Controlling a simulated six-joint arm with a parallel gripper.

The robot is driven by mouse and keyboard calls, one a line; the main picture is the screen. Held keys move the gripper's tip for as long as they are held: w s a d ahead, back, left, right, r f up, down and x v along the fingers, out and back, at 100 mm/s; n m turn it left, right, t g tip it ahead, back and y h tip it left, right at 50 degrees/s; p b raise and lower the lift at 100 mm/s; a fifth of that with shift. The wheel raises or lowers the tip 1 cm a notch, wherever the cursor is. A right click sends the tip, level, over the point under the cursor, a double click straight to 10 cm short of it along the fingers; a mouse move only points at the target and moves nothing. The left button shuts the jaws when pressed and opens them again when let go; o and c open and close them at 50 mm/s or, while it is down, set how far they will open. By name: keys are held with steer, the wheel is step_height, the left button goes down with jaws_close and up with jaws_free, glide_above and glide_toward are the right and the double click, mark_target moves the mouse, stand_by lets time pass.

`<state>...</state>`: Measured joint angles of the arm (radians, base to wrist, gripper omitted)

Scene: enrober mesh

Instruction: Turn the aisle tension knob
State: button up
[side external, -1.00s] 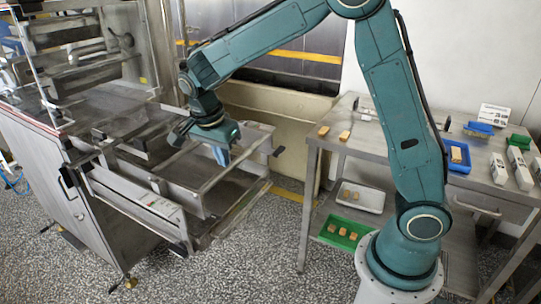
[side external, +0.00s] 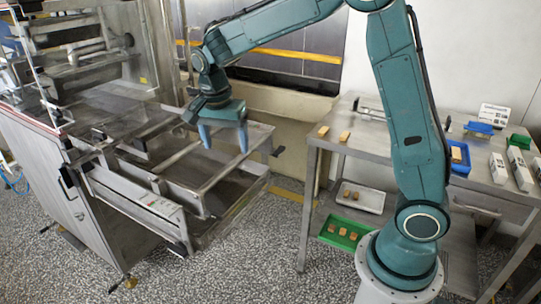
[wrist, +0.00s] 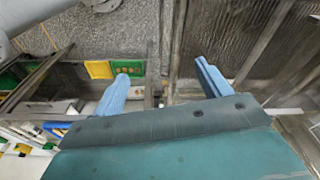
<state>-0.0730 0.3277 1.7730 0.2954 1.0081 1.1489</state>
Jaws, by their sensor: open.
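My gripper (side external: 225,150) is open and empty, with two blue fingers pointing down over the front frame of the steel enrober (side external: 150,205). A small dark knob or handle (side external: 278,151) sticks out at the frame's right end, to the right of my fingers and apart from them. Another dark handle (side external: 68,180) is on the machine's left front. No label shows which one is the aisle tension knob. In the wrist view my fingers (wrist: 162,71) are spread, with small dark and metal fittings (wrist: 157,94) between them, too small to identify.
A steel table (side external: 370,140) on the right carries bars, a blue tray (side external: 461,170) and white cartons (side external: 519,166). On its lower shelf are a white tray (side external: 376,205) and a green tray (side external: 364,241). The floor (side external: 215,275) in front is clear.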

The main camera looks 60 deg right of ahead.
steer(key=s+d+f+n+t+y, duration=0.2)
steer(key=d+f+n+y, duration=0.15)
steer(key=n+y, duration=0.35)
steer(key=s+a+r+n+t+y, duration=0.1)
steer(key=s+r+n+t+y, duration=0.25)
steer(key=r+n+y, duration=0.2)
steer(key=h, duration=0.1)
glide_toward(214, 215)
steer(key=d, duration=0.2)
steer(key=d+r, duration=0.1)
steer(key=shift+d+n+g, duration=0.25)
steer(key=shift+d+g, duration=0.05)
steer(key=shift+g, duration=0.05)
steer(key=shift+f, duration=0.1)
steer(key=shift+x, duration=6.85)
steer(key=shift+w+d, duration=0.1)
